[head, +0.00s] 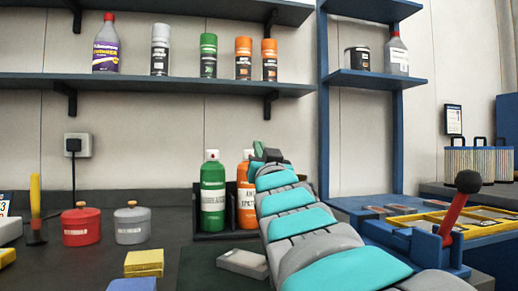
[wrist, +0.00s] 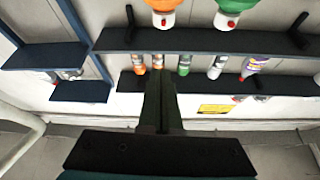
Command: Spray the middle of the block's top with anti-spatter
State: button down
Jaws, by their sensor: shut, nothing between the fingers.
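An orange can (head: 246,205) with a partly hidden label starting "AN" stands in a dark holder on the bench, partly behind my arm. It also shows inverted at the top of the wrist view (wrist: 162,5). A grey metal block (head: 242,263) lies on a dark mat (head: 205,272) in front of the holder; my arm is just right of it, and its top looks bare. My gripper (head: 262,152) is at the far end of my arm, above and slightly right of the orange can. In the wrist view its fingers (wrist: 161,78) are together and empty.
A green can (head: 213,195) stands left of the orange one in the holder (head: 207,236). Red (head: 81,226) and grey (head: 132,225) pots and a yellow block (head: 144,263) are further left. A blue fixture with a red lever (head: 453,219) is at right. Shelves (head: 200,82) hold several cans.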

jog(key=p+x, duration=0.5)
jog(key=x, duration=0.4)
jog(key=shift+w+r, duration=0.15)
jog(key=shift+r, duration=0.1)
jog(key=f, duration=0.3)
jog(key=shift+w+a, duration=0.15)
jog(key=shift+a, duration=0.1)
jog(key=shift+f, duration=0.65)
jog(key=shift+b, duration=0.3)
